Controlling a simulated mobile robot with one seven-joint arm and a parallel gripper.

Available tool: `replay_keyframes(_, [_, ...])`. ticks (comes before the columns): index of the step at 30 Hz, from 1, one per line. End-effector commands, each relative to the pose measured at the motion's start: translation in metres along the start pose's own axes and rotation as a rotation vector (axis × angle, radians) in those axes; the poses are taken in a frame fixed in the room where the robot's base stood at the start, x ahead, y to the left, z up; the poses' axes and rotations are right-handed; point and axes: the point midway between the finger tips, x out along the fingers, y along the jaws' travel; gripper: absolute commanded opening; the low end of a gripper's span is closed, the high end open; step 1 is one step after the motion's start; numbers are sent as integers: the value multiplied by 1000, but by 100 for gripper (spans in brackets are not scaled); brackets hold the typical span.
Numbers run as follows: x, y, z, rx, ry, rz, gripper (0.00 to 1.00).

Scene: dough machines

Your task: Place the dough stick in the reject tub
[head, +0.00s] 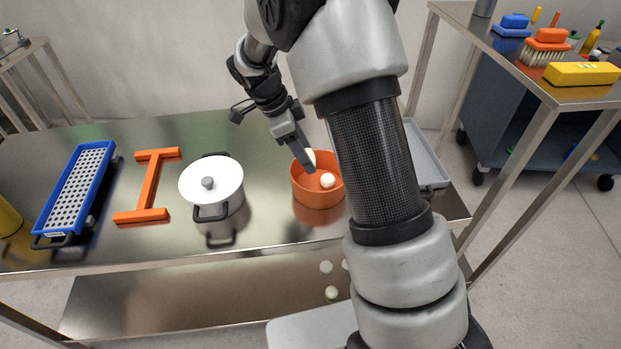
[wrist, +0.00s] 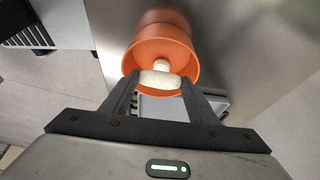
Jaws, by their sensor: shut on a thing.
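The orange tub (head: 318,201), which I take as the reject tub, stands on the steel table left of my arm. My gripper (head: 309,159) is over its back part and is shut on a pale dough stick (head: 311,155). In the wrist view the dough stick (wrist: 160,79) lies crosswise between my fingertips (wrist: 159,82), over the near part of the orange tub (wrist: 150,47). Another pale dough piece (head: 327,181) is inside the tub; it also shows in the wrist view (wrist: 162,65). Whether the held stick touches the tub or that piece is unclear.
A white-lidded pot (head: 212,180) stands left of the tub. Farther left are an orange H-shaped frame (head: 149,187) and a blue perforated tray (head: 77,187). A grey tray (head: 424,160) is partly hidden behind my arm. A side table (head: 520,65) holds brushes and a yellow sponge.

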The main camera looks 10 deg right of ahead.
Motion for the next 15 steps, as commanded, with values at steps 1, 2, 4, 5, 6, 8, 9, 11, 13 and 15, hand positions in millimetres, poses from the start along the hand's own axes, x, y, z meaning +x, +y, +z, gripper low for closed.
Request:
replay_keyframes(1, [10,1,4,-3,1,3,32])
replay_keyframes(2, [14,0,6,-3,0,2,32])
replay_keyframes(4, [22,0,9,-2,0,1,32])
replay_keyframes(5, [24,0,10,-2,0,0,32])
replay_keyframes(6, [26,0,11,-2,0,-1,32])
replay_keyframes(8, [30,0,12,-3,0,-1,32])
replay_keyframes(9, [33,0,13,-3,0,0,32])
replay_keyframes(11, [40,1,16,-3,0,1,32])
replay_keyframes(13, [50,1,20,-4,0,2,32])
replay_keyframes(15, [59,1,24,-5,0,0,32])
